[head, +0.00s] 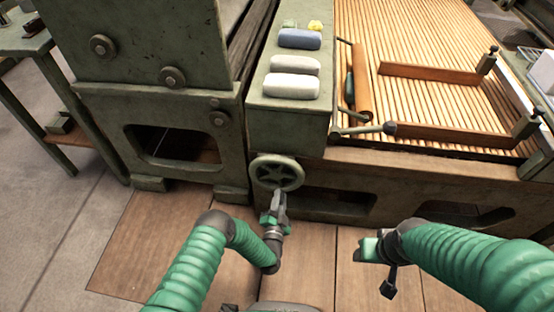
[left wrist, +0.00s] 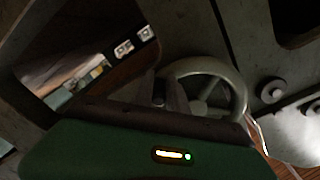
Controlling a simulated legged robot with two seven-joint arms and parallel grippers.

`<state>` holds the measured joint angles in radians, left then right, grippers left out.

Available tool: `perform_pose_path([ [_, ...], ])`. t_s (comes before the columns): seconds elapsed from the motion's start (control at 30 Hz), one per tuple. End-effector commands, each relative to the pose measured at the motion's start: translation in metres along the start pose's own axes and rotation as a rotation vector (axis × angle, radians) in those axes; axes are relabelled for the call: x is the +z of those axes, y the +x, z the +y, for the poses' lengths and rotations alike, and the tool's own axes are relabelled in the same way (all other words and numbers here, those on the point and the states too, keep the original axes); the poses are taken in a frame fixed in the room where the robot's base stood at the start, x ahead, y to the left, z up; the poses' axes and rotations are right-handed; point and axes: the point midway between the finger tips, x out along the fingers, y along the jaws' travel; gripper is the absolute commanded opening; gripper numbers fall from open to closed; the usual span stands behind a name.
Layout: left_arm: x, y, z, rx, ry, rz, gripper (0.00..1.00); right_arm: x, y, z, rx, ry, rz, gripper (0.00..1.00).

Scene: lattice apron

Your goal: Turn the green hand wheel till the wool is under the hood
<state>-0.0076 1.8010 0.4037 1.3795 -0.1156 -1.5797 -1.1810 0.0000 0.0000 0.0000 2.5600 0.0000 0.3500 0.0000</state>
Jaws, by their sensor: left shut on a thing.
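The green hand wheel (head: 277,172) is on the front of the machine below the green ledge. My left gripper (head: 279,196) is shut on the lower rim of the wheel. In the left wrist view, the wheel (left wrist: 203,66) shows close up, with my left fingers (left wrist: 172,97) at its left side. Soft-looking rolls in blue (head: 300,39), grey (head: 295,65) and white (head: 291,86) lie on the ledge; I cannot tell whether they are the wool. No part is clearly recognisable as the hood. My right gripper (head: 367,249) is away from the wheel; its jaws are unclear.
A slatted wooden lattice (head: 430,97) lies right of the ledge, with brown bars and an orange-brown roll (head: 361,84) on it. A large green metal housing (head: 140,45) stands at left. A green side table (head: 25,44) stands farther left. Floor boards in front are clear.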

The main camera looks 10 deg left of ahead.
Motion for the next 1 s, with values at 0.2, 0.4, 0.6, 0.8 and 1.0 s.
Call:
perform_pose_path([
  [0.2,0.015,0.002,-0.025,-0.014,0.002,0.004,0.0,-0.002,-0.009,0.0,0.0,0.0,0.0,0.55],
  [0.4,0.022,0.003,-0.031,-0.013,-0.001,0.009,0.0,-0.002,-0.01,0.0,0.0,0.0,0.0,0.55],
  [0.6,0.021,0.003,-0.033,-0.013,-0.001,0.01,0.0,-0.003,-0.012,0.0,0.0,0.0,0.0,0.55],
  [0.8,0.027,0.003,-0.058,-0.015,0.002,0.01,0.0,-0.006,-0.028,0.0,0.0,0.0,0.0,0.55],
  [1.0,0.035,0.003,-0.066,-0.012,0.0,0.01,0.0,-0.007,-0.03,0.0,0.0,0.0,0.0,0.55],
])
